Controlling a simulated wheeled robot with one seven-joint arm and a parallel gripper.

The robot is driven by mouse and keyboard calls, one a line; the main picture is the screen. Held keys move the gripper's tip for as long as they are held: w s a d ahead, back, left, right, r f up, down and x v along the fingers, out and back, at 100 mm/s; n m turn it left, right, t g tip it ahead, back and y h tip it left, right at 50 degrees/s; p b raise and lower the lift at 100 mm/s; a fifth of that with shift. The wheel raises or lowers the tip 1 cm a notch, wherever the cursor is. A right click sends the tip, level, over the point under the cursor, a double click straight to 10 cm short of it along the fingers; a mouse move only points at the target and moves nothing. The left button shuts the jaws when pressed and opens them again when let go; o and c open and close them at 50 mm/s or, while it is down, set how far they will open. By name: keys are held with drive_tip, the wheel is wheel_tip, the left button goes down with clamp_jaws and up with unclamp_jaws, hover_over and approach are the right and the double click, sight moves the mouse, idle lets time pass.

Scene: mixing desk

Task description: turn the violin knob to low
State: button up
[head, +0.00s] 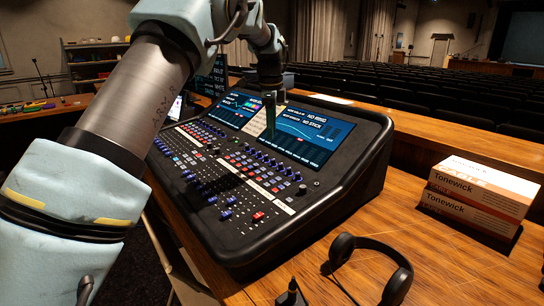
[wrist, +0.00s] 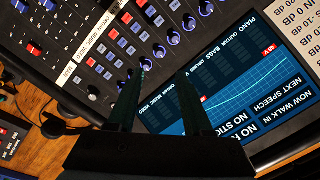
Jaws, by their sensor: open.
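The mixing desk (head: 335,195) stands on the wooden table, with a row of blue knobs (head: 259,155) below its right screen (head: 310,135). In the wrist view, blue knobs (wrist: 174,39) run beside the screen's channel labels. Piano, guitar, bass and drums can be read there, but I cannot tell which knob is the violin's. My gripper (head: 270,132) points down over the desk, near the right screen's left edge in the head view. In the wrist view its two fingers (wrist: 160,72) are apart with nothing between them, over the screen's edge by the knobs.
Black headphones (head: 370,262) lie on the table in front of the desk, and stacked Tonewick boxes (head: 480,195) stand at right. Faders and red and blue buttons crowd the desk's lower panel (head: 235,185). A single dark knob (head: 302,189) sits at the panel's right end.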

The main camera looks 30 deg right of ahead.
sight(273, 160)
drive_tip(key=f+p, duration=0.1)
drive_tip(key=f, duration=0.6)
drive_tip(key=f+p, duration=0.1)
drive_tip(key=f, duration=0.2)
drive_tip(key=shift+w+d+f+p, duration=0.2)
drive_tip(key=shift+w+d+p, duration=0.1)
drive_tip(key=shift+w+d, duration=0.1)
clamp_jaws()
